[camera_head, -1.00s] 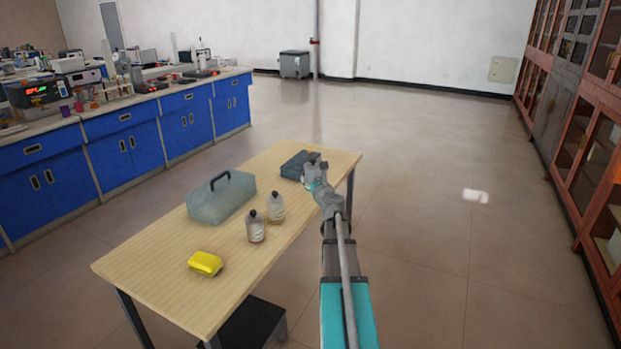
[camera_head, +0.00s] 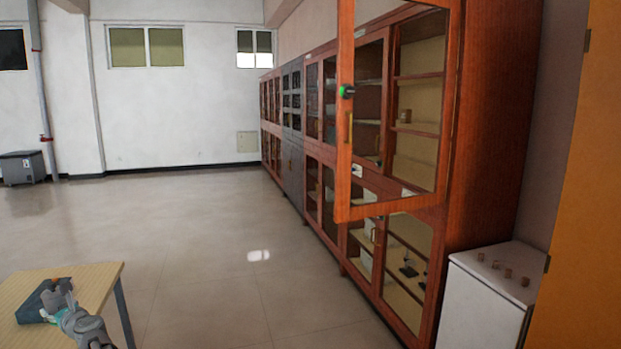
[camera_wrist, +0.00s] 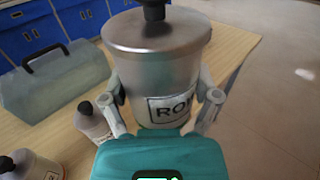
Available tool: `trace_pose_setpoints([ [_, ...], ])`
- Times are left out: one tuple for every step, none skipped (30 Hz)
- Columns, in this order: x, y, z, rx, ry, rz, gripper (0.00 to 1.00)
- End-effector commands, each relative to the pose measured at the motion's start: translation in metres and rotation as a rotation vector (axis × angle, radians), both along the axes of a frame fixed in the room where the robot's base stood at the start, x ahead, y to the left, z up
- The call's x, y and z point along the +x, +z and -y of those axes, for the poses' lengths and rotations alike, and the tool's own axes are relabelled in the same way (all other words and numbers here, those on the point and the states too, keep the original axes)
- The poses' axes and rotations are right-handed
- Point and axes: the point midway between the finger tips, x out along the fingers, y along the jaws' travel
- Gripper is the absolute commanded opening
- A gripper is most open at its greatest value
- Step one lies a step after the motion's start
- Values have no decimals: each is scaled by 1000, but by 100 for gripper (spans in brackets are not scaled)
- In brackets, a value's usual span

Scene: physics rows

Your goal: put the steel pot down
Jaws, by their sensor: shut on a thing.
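The steel pot (camera_wrist: 155,62) is a grey metal cylinder with a lid, a black knob and a partly hidden label starting "RO". It fills the middle of the wrist view. My gripper (camera_wrist: 162,108) has one finger on each side of the pot and is shut on it. The pot's base is hidden by my gripper, so I cannot tell whether it touches the wooden table (camera_wrist: 232,48). In the head view my gripper (camera_head: 62,292) is at the lower left, over the table (camera_head: 95,285); I cannot make out the pot clearly there.
A dark box (camera_head: 32,306) lies on the table beside my gripper. The wrist view shows a grey-green toolbox (camera_wrist: 55,85) and bottles (camera_wrist: 92,122) left of the pot. A cabinet door (camera_head: 345,120) stands open at the right, near a white cabinet (camera_head: 480,300). The floor between is clear.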

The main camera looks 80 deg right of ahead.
Motion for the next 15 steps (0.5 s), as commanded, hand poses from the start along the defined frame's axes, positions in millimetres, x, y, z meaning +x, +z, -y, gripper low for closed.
trace_pose_setpoints([
  [0,16,0,0,0,0,18],
  [0,21,0,0,0,0,18],
  [0,28,0,0,0,0,18],
  [0,33,0,0,0,0,18],
  [0,38,0,0,0,0,18],
  [0,45,0,0,0,0,18],
  [0,50,0,0,0,0,18],
  [0,55,0,0,0,0,18],
  [0,61,0,0,0,0,18],
  [0,66,0,0,0,0,18],
  [0,71,0,0,0,0,18],
  [0,78,0,0,0,0,18],
  [0,82,0,0,0,0,18],
  [0,87,0,0,0,0,18],
  [0,94,0,0,0,0,18],
])
